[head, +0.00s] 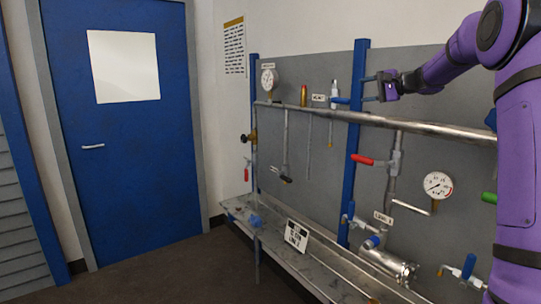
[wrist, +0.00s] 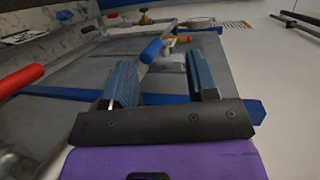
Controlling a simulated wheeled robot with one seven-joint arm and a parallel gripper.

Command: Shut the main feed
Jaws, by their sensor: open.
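I cannot read which valve is marked as the main feed. My gripper (head: 367,88) is open and empty, left of my forearm by the blue post. In the wrist view its two blue-grey fingers (wrist: 160,62) stand apart. A blue-handled valve (head: 341,100) sits on the upper pipe, left of the gripper. Its blue handle (wrist: 152,51) shows in the wrist view between the fingertips, nearer the left one; I cannot tell whether they touch. A red lever (head: 362,160) points left below the pipe, and a red handle (wrist: 20,79) shows at the wrist view's left.
The blue post (head: 353,150) rises close to the gripper. A long pipe (head: 420,126) crosses the grey panel. Gauges (head: 438,185), a brass-coloured valve (head: 304,95) and a green handle (head: 489,198) are also there. A metal tray (head: 270,249) runs below. The floor before the blue door (head: 120,150) is clear.

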